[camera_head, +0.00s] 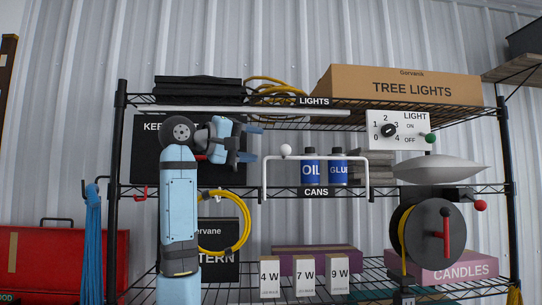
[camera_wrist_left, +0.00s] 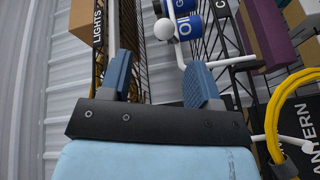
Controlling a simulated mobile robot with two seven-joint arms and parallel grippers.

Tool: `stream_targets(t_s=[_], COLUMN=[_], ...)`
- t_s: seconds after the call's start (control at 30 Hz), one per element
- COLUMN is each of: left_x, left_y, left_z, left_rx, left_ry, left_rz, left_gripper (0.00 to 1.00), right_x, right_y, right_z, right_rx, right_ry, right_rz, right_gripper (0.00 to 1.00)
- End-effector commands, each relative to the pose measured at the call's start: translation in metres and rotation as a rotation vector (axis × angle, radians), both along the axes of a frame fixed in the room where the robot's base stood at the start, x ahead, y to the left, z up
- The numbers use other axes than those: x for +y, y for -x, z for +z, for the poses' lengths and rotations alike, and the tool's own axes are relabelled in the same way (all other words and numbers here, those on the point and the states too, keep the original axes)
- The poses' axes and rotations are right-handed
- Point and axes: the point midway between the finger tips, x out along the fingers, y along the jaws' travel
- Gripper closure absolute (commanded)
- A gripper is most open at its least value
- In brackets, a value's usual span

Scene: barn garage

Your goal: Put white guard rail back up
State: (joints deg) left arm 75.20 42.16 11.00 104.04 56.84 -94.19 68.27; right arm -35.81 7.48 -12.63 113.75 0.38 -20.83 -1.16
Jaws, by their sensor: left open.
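The white guard rail (camera_head: 325,157) is a thin bar with bent-down ends, in front of the oil can (camera_head: 311,172) and glue can (camera_head: 338,172) on the shelf labelled CANS. Its bar shows level with the upper part of the cans, and I cannot tell whether it is locked. A white ball knob (camera_head: 286,150) sits near its left end; the knob also shows in the left wrist view (camera_wrist_left: 163,28). My left gripper (camera_head: 252,144) is open and empty, left of the knob, its fingers pointing right. It also shows in the left wrist view (camera_wrist_left: 158,78). My right gripper is not in view.
A light control box (camera_head: 397,130) with a green knob hangs at the right. Below it are a pale sack (camera_head: 440,170) and a black reel (camera_head: 434,232) with a red handle. A yellow cable coil (camera_head: 223,222) hangs below my left gripper. Small white boxes (camera_head: 305,276) stand lower down.

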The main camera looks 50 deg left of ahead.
Motion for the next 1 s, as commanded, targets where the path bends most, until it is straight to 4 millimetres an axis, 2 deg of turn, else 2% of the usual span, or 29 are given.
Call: stream_targets(t_s=[0.13,0.33,0.87,0.97,1.0], left_x=[0.003,0.004,0.003,0.0,-0.002], left_y=[0.018,0.025,0.025,0.015,0.005], left_z=[0.0,0.001,0.001,-0.007,-0.015], left_rx=[0.0,0.001,0.002,0.011,0.019], left_ry=[-0.001,-0.001,-0.001,-0.011,-0.021], left_rz=[0.0,-0.003,-0.002,-0.002,0.0], left_gripper=[0.43,0.43,0.43,0.43,0.43], right_x=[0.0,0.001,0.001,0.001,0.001], right_y=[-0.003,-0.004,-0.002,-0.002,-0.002], right_z=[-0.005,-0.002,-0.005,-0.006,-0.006], right_rx=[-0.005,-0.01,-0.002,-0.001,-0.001], right_ry=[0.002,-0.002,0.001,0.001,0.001], right_rz=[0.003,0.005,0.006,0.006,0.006], right_gripper=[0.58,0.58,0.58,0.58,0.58])
